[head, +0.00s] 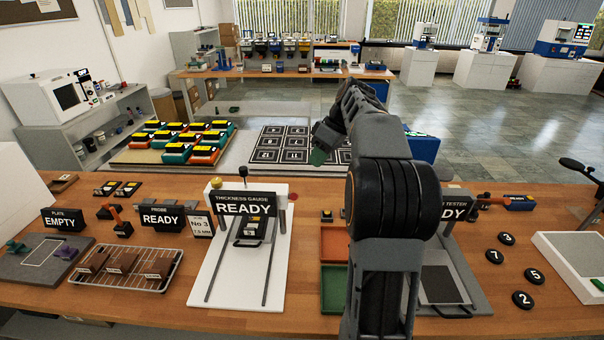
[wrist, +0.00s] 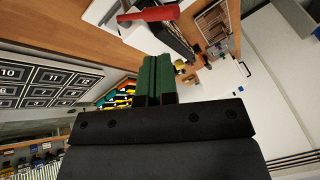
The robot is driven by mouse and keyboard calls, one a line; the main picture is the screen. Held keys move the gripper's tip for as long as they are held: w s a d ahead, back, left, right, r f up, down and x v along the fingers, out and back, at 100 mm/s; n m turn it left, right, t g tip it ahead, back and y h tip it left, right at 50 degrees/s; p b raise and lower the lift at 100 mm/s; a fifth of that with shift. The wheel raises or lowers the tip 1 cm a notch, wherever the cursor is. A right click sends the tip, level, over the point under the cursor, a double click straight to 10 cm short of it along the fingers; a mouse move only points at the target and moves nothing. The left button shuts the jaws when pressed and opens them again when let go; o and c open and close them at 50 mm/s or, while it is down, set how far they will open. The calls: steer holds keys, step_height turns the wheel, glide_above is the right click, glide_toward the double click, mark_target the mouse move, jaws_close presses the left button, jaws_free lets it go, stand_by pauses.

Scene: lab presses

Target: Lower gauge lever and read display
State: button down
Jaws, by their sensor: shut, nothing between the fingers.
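The thickness gauge (head: 209,267) stands on the wooden bench left of my arm, with a white base and two dark rails. Its black display (head: 243,207) reads "THICKNESS GAUGE READY". A black knob (head: 243,172) stands upright above the display, and I cannot tell whether it is the lever. A small dark carriage with a numbered block (head: 249,230) sits below the display. My gripper (head: 318,157) is raised beyond the bench, right of and apart from the gauge. Its green fingers in the wrist view (wrist: 153,78) are shut together and empty. A red bar (wrist: 148,14) shows past the fingertips.
An orange tray (head: 334,244) and a green tray (head: 334,289) lie right of the gauge. A wire rack with brown blocks (head: 122,262) and an "EMPTY" plate sign (head: 61,220) are on the left. My arm partly hides a tester on the right. Numbered black discs (head: 522,299) lie farther right.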

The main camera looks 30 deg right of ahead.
mark_target(295, 196)
steer(key=w+a+f+n+p, duration=0.1)
steer(key=w+a+f+p, duration=0.1)
steer(key=f, duration=0.7)
steer(key=shift+a+n+y+p, duration=0.4)
steer(key=shift+a+p, duration=0.2)
steer(key=shift+a, duration=0.25)
steer(key=shift+f, duration=0.15)
